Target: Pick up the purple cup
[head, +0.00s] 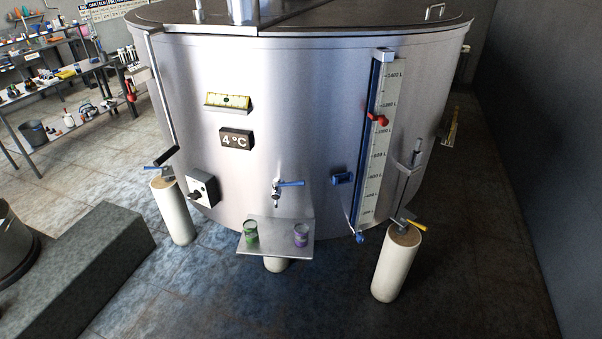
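The purple cup (301,236) stands upright on the right part of a small metal shelf (276,244) at the front of the tank. A green cup (251,233) stands on the left part of the same shelf, apart from the purple one. A tap with a blue handle (287,184) sticks out of the tank wall above the shelf, between the two cups. Neither of my grippers is in view.
The large steel tank (300,110) fills the middle. Pale cylindrical posts stand at left (173,212) and right (396,265). A grey block (85,265) lies at lower left, and a cluttered workbench (65,75) stands at upper left. Floor in front is clear.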

